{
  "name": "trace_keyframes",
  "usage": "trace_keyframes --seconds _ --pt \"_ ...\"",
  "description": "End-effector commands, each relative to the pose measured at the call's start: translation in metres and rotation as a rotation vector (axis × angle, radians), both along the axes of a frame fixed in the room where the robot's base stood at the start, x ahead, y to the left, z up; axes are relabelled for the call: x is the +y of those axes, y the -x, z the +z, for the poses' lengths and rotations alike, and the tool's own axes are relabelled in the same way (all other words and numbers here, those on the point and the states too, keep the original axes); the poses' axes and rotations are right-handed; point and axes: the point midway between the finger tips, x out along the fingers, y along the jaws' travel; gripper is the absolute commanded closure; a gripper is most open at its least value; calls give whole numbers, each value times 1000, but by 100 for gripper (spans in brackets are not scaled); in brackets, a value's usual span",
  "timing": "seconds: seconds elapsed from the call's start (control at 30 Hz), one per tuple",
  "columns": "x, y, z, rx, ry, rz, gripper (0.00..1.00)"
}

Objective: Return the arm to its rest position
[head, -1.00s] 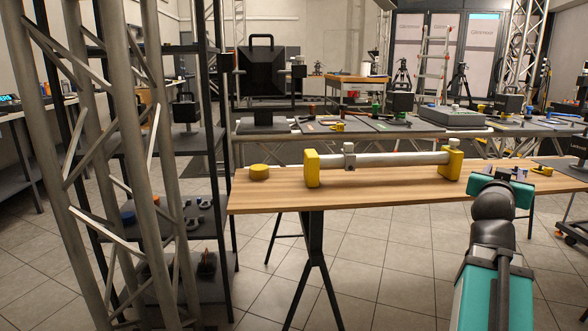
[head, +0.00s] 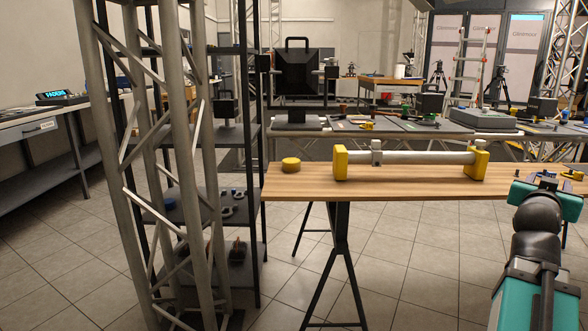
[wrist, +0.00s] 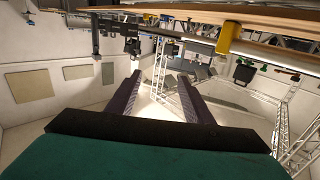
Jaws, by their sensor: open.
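My arm reaches up from the lower right of the head view, and my gripper (head: 540,180) is at its far end, at the right part of the wooden table (head: 300,188). In the wrist view my gripper (wrist: 158,90) shows two dark fingers spread wide apart with nothing between them. The wrist picture is tilted, with the table edge and a yellow bar end (wrist: 228,38) along its top. In the head view, the jaws are small and partly hidden by the arm.
On the table lie a yellow disc (head: 291,164) and a silver bar (head: 425,158) with yellow end blocks. A metal truss (head: 180,150) and a dark shelf rack (head: 257,150) stand left. A long bench (head: 340,143) stands behind. Tiled floor (head: 60,270) is free at lower left.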

Motion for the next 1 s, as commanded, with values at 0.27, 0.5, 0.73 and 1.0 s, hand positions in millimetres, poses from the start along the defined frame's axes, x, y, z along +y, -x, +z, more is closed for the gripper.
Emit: trace_keyframes --seconds 0.27,0.5,0.73,1.0 --pt "14 -17 5 11 -9 29 53" --pt "28 -40 -7 46 -33 64 53" --pt "51 -73 -35 108 -74 115 53" --pt "90 -112 -89 203 -138 187 53"
